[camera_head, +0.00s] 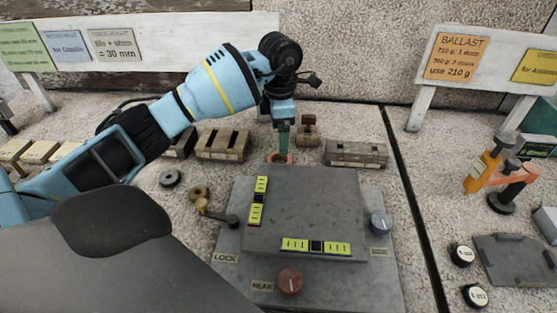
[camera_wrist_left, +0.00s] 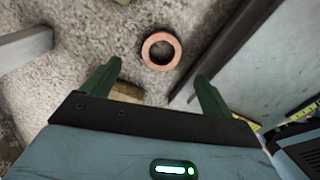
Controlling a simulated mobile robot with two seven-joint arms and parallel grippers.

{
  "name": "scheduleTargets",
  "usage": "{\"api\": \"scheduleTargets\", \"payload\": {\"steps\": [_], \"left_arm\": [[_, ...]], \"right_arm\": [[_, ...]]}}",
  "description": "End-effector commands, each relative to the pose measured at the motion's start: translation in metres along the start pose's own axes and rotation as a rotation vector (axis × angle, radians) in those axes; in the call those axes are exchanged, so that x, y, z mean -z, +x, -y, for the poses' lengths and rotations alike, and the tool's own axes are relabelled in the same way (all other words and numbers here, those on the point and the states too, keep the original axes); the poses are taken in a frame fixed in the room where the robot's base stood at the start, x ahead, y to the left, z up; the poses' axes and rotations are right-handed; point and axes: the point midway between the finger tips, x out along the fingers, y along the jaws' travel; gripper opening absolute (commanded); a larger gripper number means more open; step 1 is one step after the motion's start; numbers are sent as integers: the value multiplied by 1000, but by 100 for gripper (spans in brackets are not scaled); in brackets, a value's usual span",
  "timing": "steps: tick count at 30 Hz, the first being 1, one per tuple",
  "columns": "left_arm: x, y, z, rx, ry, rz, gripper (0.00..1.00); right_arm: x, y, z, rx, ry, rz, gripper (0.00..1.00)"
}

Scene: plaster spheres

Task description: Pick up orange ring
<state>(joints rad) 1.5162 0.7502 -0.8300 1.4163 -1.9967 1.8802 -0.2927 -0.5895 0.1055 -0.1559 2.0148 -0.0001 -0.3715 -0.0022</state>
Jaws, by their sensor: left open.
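The orange ring (camera_wrist_left: 161,68) lies flat on the speckled surface in the left wrist view, ahead of and between my left fingertips (camera_wrist_left: 158,70). The fingers are spread apart with nothing between them. In the head view my left gripper (camera_head: 284,147) points down just behind the grey plate. The orange ring (camera_head: 271,159) shows there only in part, at the fingertips, which partly hide it. I cannot see the fingers touching it. My right gripper is in neither view.
The grey plate (camera_head: 315,195) with yellow levels and knobs stands close in front of the ring. Stone-like blocks (camera_head: 356,153) stand to the right and a slotted block (camera_head: 222,144) to the left. A dark ring (camera_head: 162,179) and brass rings (camera_head: 193,190) lie left of the plate.

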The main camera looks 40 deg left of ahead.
Motion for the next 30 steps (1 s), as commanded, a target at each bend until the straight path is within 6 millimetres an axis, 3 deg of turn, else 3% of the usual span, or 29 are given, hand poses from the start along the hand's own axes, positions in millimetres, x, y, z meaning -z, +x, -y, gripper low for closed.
{"api": "scheduleTargets", "payload": {"steps": [6,13,22,30], "left_arm": [[0,22,1,2,0,-2,86],[0,30,2,3,0,-2,86],[0,69,4,2,0,-1,86],[0,74,4,0,0,0,86]], "right_arm": [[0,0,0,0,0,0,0],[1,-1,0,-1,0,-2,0],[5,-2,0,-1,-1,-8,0],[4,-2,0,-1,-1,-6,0]]}}
